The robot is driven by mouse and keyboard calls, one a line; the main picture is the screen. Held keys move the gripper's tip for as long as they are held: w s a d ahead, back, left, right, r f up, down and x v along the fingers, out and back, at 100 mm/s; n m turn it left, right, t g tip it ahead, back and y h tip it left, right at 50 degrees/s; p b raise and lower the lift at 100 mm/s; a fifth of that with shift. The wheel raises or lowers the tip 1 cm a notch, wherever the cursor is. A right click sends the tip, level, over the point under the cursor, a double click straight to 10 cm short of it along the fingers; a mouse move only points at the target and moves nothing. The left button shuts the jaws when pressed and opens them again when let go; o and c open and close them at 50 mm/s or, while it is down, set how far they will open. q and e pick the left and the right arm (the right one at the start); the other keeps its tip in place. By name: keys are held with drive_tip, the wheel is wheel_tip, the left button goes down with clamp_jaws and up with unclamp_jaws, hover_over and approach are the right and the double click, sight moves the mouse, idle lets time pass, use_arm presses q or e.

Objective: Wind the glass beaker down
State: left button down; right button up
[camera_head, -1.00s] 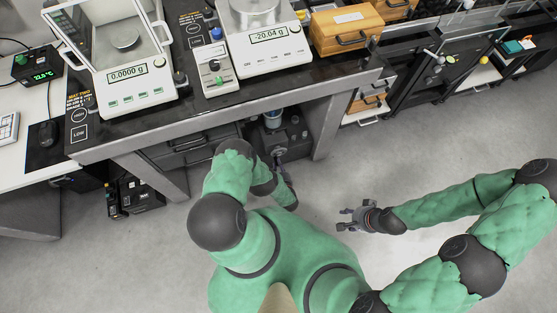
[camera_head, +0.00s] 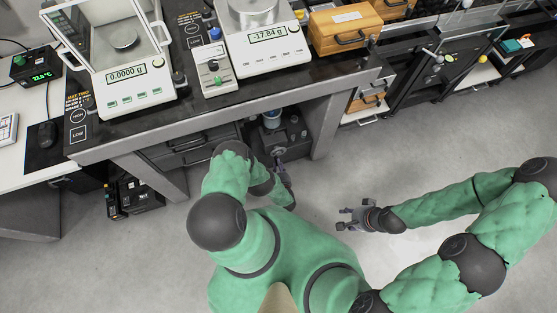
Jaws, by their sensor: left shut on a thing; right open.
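The glass beaker (camera_head: 272,118) with bluish contents shows partly under the table, below the right balance. It is on a dark stand (camera_head: 285,136) in the knee space; the table edge hides part of it. My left gripper (camera_head: 281,166) is at the near side of this stand, low down. It is shut on what seems to be the stand's knob, which is too small and covered to make out. My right gripper (camera_head: 352,213) is open and empty over the floor, right of the stand.
The right balance (camera_head: 266,40) reads -17.84 g; the left balance (camera_head: 126,76) reads 0.0000 g. A control box (camera_head: 213,70) stands between them. A wooden drawer box (camera_head: 345,27) is at right. Table legs flank the knee space; floor at right is clear.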

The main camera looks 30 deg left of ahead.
use_arm(q)
drive_tip(key=shift+w+a+n+t+h, duration=0.15)
drive_tip(key=shift+w+n+t, duration=0.3)
drive_tip(key=shift+n, duration=0.35)
drive_tip(key=shift+w+d+n+t+h, duration=0.15)
drive_tip(key=shift+w+n+t, duration=0.15)
drive_tip(key=shift+n+t, duration=0.4)
idle(3.9)
drive_tip(key=c, duration=1.1)
unclamp_jaws()
drive_tip(key=shift+v, duration=3.9)
drive_tip(key=shift+f, duration=0.1)
